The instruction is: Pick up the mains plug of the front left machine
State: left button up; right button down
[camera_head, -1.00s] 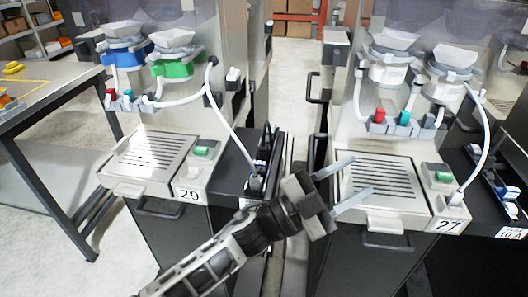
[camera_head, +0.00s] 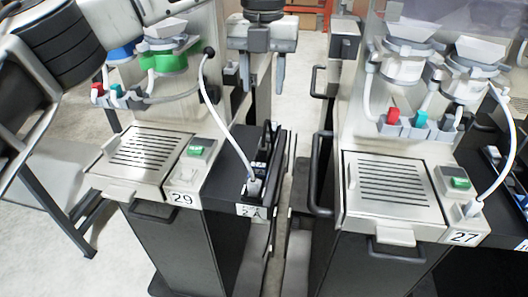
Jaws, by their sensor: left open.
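The front left machine (camera_head: 183,175) carries the number 29 and has a drip grille on top. Its white cord (camera_head: 228,137) runs down from a black knob to a pale mains plug (camera_head: 253,186), which sits at the front of the black side ledge, beside a dark upright rack. My left gripper (camera_head: 262,88) is at the top centre, pointing down, with its two grey fingers apart and nothing between them. It is above and behind the plug in the picture, clear of it. My right gripper is not in view.
Machine 27 (camera_head: 393,190) stands to the right, with its own white cord (camera_head: 502,150) at its right side. A narrow gap (camera_head: 296,185) with dark handles separates the machines. My arm covers the upper left, over part of a table.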

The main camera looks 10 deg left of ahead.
pick_arm(q)
jog(key=p, duration=0.1)
send_over(263, 146)
jog(key=f, duration=1)
jog(key=shift+w, duration=0.2)
jog(key=shift+s+f+p, duration=0.2)
jog(key=shift+f+p, duration=0.65)
jog(key=shift+f, duration=1.85)
grip_shut()
